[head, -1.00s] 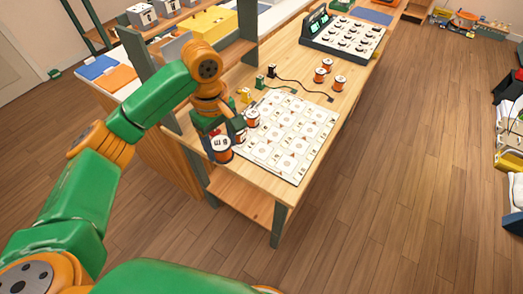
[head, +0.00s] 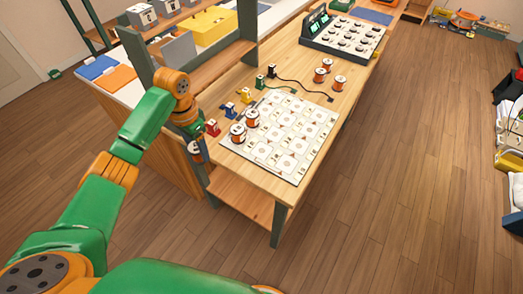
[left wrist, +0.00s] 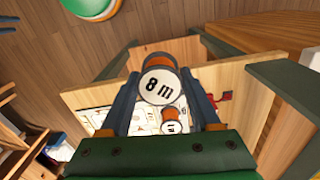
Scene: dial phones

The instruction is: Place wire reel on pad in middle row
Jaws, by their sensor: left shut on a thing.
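My left gripper (head: 194,140) is shut on an orange wire reel (head: 197,152), just off the left edge of the table. In the left wrist view the left gripper (left wrist: 165,75) has its fingers on either side of this reel (left wrist: 158,84), whose white face reads "8 m". The white mat (head: 318,113) with rows of printed pads lies on the table, right of the gripper. Two reels stand at its left side, a nearer one (head: 238,133) and a farther one (head: 252,118). My right gripper is not in view.
Red (head: 213,128), blue (head: 229,109), yellow (head: 246,95), green (head: 259,83) and black (head: 271,70) plugs line the table's left side. Three more reels (head: 326,64) stand behind the mat. A dial panel (head: 343,38) is at the back. A shelf post (head: 247,20) rises at the left.

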